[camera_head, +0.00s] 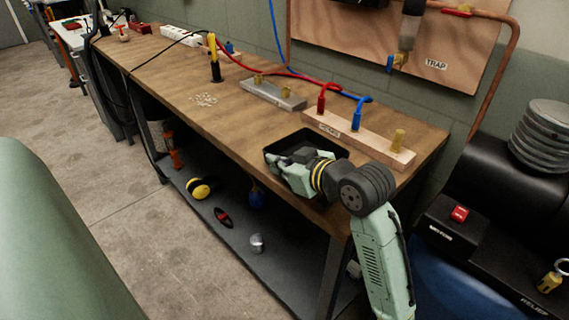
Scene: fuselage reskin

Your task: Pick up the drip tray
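The drip tray looks to be the black, shallow tray (334,146) with a raised rim, lying near the front edge of the wooden workbench (180,75). My gripper (280,160) reaches in from the right and lies over the tray's front part, hiding much of it. The fingertips are dark against the black tray. I cannot tell whether they touch the rim or how far apart they are. The tray appears to rest on the bench top.
A wooden block with red and blue hose fittings (360,140) stands just behind the tray. A black compressor (500,200) stands right of the bench.

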